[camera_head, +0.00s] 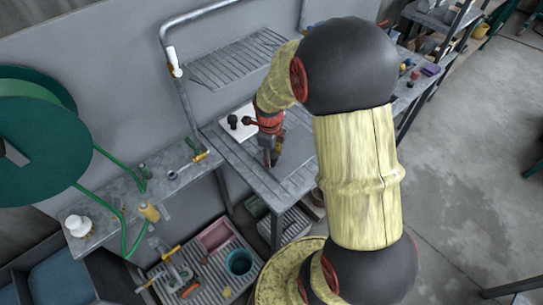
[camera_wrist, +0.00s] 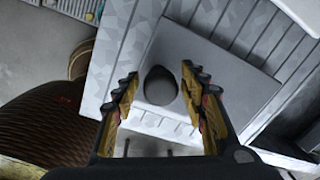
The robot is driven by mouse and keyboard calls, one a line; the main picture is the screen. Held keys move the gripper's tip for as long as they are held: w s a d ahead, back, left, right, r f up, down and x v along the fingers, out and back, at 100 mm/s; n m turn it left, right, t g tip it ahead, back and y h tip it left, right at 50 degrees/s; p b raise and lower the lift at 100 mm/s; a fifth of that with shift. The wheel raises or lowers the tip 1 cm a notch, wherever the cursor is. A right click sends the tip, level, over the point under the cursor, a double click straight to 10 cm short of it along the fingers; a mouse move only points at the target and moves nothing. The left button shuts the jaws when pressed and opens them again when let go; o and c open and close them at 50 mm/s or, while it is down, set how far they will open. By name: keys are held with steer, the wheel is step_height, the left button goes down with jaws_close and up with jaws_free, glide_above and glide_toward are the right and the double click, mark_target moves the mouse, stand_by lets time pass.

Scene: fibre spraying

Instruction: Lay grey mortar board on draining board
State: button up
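In the wrist view, the mortar board (camera_wrist: 215,65) lies under my gripper, flat on the ribbed draining board (camera_wrist: 233,18). One dark rounded knob (camera_wrist: 160,86) stands on it. My gripper (camera_wrist: 166,92) is open, its fingers on either side of the knob with gaps.
A wire rack (camera_head: 235,60) is on the wall behind. A side shelf (camera_head: 190,180) with small items is at left, beside a green hose reel (camera_head: 45,125). A teal bucket (camera_head: 240,262) and pink tray (camera_head: 214,236) stand low down. The floor at right is largely clear.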

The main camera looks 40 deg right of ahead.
steer(key=shift+o, duration=0.2)
step_height(320, 180, up, 12)
steer(key=p, duration=0.3)
steer(key=s+a+r+n+t, duration=0.2)
steer(key=s+a+r+n, duration=0.5)
steer(key=n, duration=0.7)
steer(key=s+a+r+n+t, duration=0.3)
steer(key=s+a+r+n, duration=0.5)
steer(key=n, duration=0.7)
steer(key=shift+a+r+n+y, duration=0.3)
steer(key=shift+a+r, duration=0.4)
steer(key=shift+r, duration=0.25)
steer(key=shift+f+b, duration=0.45)
steer(key=shift+b, duration=0.25)
